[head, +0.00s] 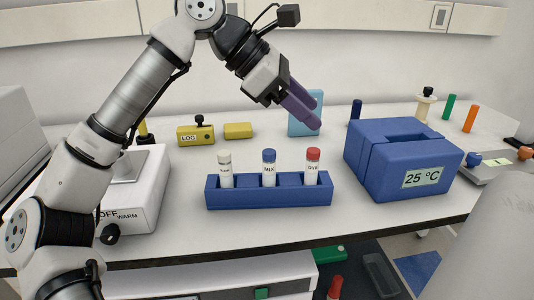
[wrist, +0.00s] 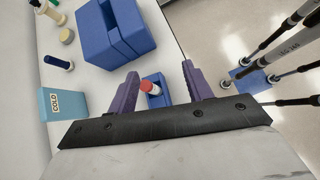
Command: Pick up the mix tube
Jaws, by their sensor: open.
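The mix tube (head: 269,169) has a blue cap and a white "MIX" label. It stands upright in the middle of the blue rack (head: 222,199) in the head view. A white-capped tube (head: 225,170) stands to its left and a red-capped "DYE" tube (head: 312,168) to its right. My gripper (head: 312,117) is open and empty, above and behind the rack. In the wrist view my gripper (wrist: 160,84) has its purple fingers spread, with the red-capped tube (wrist: 152,86) and part of the rack (wrist: 161,99) showing between them. The mix tube does not show there.
A blue box marked 25 °C (head: 403,160) stands right of the rack. A light-blue "COLD" block (head: 303,128) is behind it. A yellow "LOG" block (head: 195,135) and a white "OFF/WARM" device (head: 135,200) are at left. The bench before the rack is clear.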

